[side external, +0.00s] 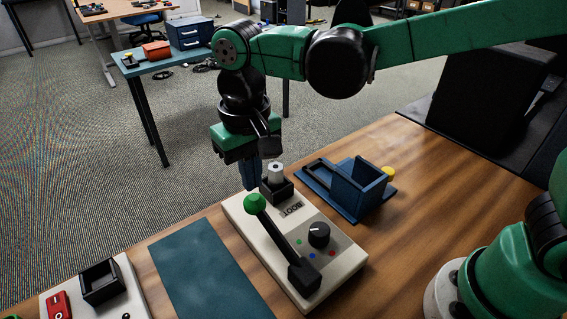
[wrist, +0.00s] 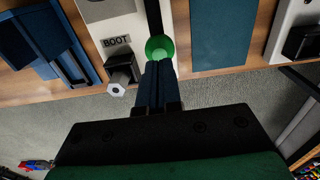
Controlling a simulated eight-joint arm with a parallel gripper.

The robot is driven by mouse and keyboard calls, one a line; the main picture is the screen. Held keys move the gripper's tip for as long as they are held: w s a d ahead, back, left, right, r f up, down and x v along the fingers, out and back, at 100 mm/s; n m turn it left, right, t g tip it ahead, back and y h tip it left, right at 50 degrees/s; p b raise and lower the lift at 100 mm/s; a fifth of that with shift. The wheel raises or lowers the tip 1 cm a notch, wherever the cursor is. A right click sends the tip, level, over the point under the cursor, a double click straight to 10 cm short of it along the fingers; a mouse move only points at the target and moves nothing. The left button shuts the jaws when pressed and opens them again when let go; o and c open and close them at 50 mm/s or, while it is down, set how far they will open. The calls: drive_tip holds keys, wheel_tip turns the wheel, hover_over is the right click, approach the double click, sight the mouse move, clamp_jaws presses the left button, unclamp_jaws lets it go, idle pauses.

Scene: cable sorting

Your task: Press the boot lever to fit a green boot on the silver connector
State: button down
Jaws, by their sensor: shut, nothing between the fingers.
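The boot station (side external: 268,241) is a pale box marked BOOT. Its black lever (side external: 278,239) leans up from a pivot at the near end and ends in a green knob (side external: 254,203). The silver connector (side external: 276,171) stands upright in a black holder (side external: 277,190) at the far end; it also shows in the wrist view (wrist: 118,87). No green boot shows on it. My gripper (side external: 249,187) is shut and empty, fingers down, close to the knob on its far side. In the wrist view the fingertips (wrist: 158,64) overlap the knob's edge; I cannot tell whether they touch.
A black dial (side external: 319,234) with coloured dots sits on the station. A blue fixture (side external: 356,188) with a yellow knob stands right of it. A dark teal mat (side external: 210,272) and another pale station (side external: 131,288) with a red part lie left. The table edge is close behind the station.

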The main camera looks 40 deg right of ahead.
drive_tip(key=shift+f, duration=0.9)
drive_tip(key=shift+w+f, duration=0.4)
drive_tip(key=shift+f, duration=0.45)
drive_tip(key=shift+w+f, duration=0.35)
drive_tip(key=shift+f, duration=0.55)
drive_tip(key=shift+w+f, duration=0.4)
drive_tip(key=shift+f, duration=0.45)
drive_tip(key=w+r, duration=0.2)
drive_tip(key=r, duration=0.5)
drive_tip(key=w+r, duration=0.2)
drive_tip(key=r, duration=0.4)
drive_tip(key=shift+w+r, duration=0.35)
drive_tip(key=shift+w, duration=0.05)
